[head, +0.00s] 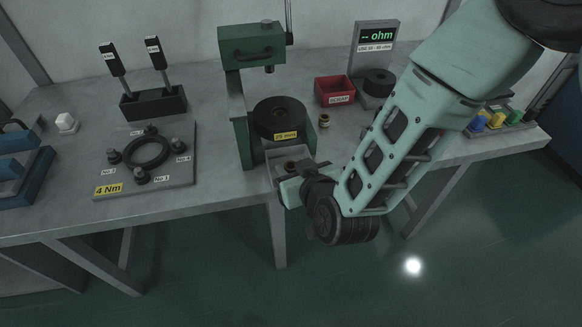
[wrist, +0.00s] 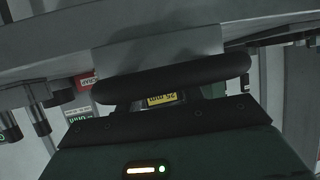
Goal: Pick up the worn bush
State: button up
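One bush (head: 324,120) stands on the bench right of the green press, below the red bin. My gripper (head: 312,178) is low at the bench's front edge, close to this second bush. Its fingers are dark and partly hidden, so I cannot tell their opening. Neither bush can be made out in the wrist view.
The green press (head: 237,110) holds a black disc labelled 25 mm (head: 280,115). The red scrap bin (head: 334,91) and the ohm meter (head: 376,42) stand behind right. A flange plate (head: 180,178) labelled 4 Nm and a driver rack (head: 153,104) are left. Bare bench lies between.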

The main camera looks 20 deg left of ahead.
aim_at(293, 170)
jog(key=c, duration=0.7)
jog(key=shift+c, duration=0.2)
notch_tip(293, 170, up, 10)
dwell(0.3)
